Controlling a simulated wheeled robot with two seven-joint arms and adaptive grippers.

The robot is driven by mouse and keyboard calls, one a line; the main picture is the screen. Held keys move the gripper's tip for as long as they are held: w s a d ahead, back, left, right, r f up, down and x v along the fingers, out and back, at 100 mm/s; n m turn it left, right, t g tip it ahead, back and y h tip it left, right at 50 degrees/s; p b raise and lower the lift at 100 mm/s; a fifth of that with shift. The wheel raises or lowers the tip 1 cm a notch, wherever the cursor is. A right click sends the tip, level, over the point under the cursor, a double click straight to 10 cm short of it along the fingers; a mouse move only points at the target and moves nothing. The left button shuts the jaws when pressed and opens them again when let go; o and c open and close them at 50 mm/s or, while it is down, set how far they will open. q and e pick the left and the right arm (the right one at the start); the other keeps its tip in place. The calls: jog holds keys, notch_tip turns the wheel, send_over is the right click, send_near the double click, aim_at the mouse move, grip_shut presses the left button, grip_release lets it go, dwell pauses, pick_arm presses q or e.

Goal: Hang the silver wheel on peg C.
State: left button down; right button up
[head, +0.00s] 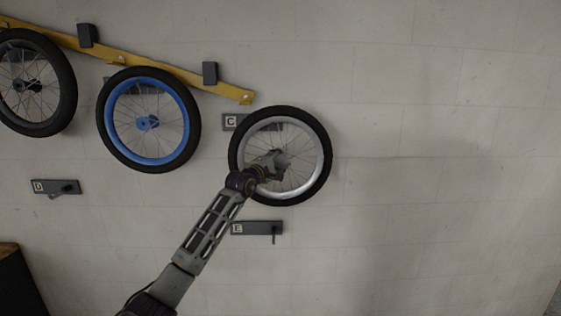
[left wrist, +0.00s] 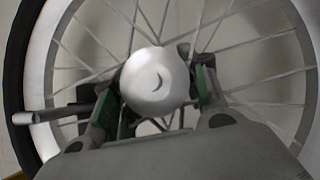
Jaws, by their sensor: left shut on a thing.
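The silver wheel (head: 322,178), with a black tyre and silver rim, is upright against or close to the wall in the head view. My left gripper (head: 272,163) is shut on its hub, which shows as a white round cap between the fingers in the left wrist view (left wrist: 158,82). The label plate of peg C (head: 231,121) shows at the wheel's upper left edge; the rest of that plate is partly behind the wheel. I cannot tell whether the wheel touches a peg. My right gripper is not seen.
A blue-rimmed wheel (head: 188,112) and a dark wheel (head: 70,92) hang to the left, below a slanted yellow rail (head: 160,69) with dark blocks. Peg plate E (head: 258,228) is just below the silver wheel, plate D (head: 56,187) at lower left. The wall at right is clear.

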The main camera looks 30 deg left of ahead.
pick_arm(q)
jog(key=shift+a, duration=0.1)
dwell(0.8)
jog(key=c, duration=0.7)
grip_release()
jog(key=shift+f, duration=0.35)
jog(key=shift+s, duration=1.05)
jog(key=s, duration=1)
jog(key=shift+a+f, duration=0.2)
jog(key=shift+f, duration=0.25)
